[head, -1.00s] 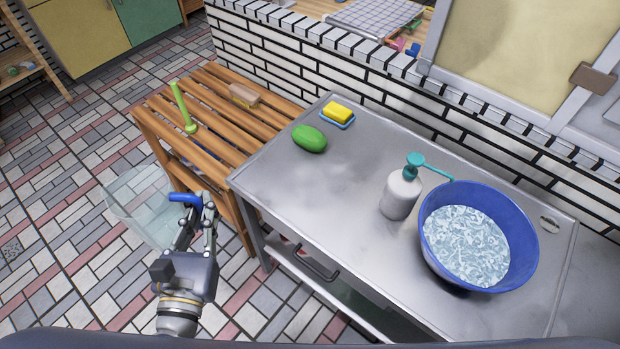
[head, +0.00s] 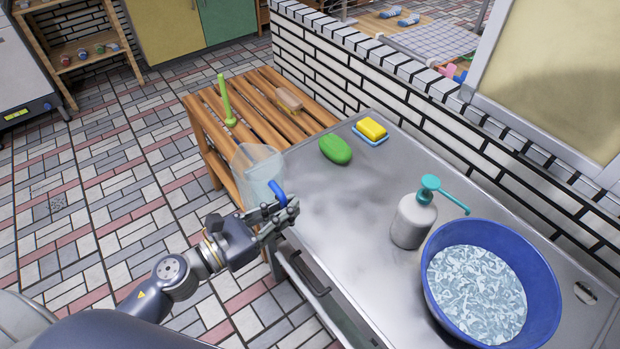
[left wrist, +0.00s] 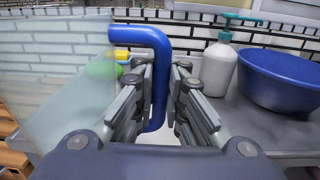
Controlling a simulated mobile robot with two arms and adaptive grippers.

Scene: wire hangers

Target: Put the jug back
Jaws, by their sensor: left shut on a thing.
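The jug (head: 257,165) is clear, with a blue handle (head: 278,193). In the head view it is at the left end of the metal counter, in front of the wooden slatted rack. My left gripper (head: 284,212) is shut on the blue handle. In the left wrist view the handle (left wrist: 158,75) stands between the two fingers, and the clear jug wall (left wrist: 60,85) fills the left side. I cannot tell whether the jug's base touches anything. My right gripper is not in view.
The metal counter (head: 330,225) holds a green oval item (head: 335,150), a yellow sponge (head: 372,128) on a blue dish, a pump bottle (head: 412,222) and a blue basin (head: 545,300) with water. The slatted rack (head: 262,110) holds a green plunger-like tool (head: 226,100) and a brush (head: 289,98).

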